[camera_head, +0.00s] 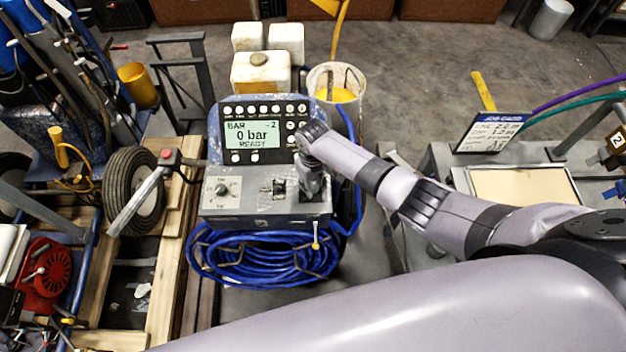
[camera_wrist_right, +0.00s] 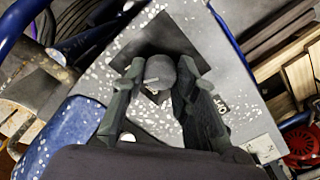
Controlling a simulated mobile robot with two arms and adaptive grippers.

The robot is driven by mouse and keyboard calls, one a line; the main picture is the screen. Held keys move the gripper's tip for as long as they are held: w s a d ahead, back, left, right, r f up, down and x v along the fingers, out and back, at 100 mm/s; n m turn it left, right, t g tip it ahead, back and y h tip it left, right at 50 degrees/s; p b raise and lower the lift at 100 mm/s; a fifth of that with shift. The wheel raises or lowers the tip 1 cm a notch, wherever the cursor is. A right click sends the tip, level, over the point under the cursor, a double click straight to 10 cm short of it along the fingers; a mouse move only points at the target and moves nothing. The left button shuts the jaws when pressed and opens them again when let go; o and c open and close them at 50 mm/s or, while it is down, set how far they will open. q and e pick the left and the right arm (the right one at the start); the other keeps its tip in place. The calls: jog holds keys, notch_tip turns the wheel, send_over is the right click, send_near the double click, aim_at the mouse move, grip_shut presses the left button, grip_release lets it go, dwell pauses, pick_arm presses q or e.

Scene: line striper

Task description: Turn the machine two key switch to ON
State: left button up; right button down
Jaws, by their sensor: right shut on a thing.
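Machine two is a grey and blue control box (camera_head: 262,207) with a lit screen (camera_head: 250,137) reading "0 bar READY" and "-2". My right gripper (camera_head: 312,182) points down onto the right part of its lower panel and hides the key switch in the head view. In the right wrist view the fingers of my right gripper (camera_wrist_right: 160,90) are closed around the dark round key switch (camera_wrist_right: 160,70), which has a pale bar on its face. Part of a label is visible beside it; its full word is covered. My left gripper is not in view.
A dial (camera_head: 221,189) and a black rocker switch (camera_head: 279,187) sit left of my gripper on the same panel. Coiled blue hose (camera_head: 262,255) hangs below the box. White jugs (camera_head: 262,75) and a bucket (camera_head: 337,85) stand behind it. A clipboard sign (camera_head: 490,132) is at the right.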

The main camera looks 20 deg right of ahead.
aim_at(313, 186)
jog(key=shift+m, duration=0.6)
jog(key=c, duration=1.2)
grip_release()
jog(key=shift+c, duration=0.2)
jog(key=shift+r, duration=0.1)
notch_tip(313, 186, up, 12)
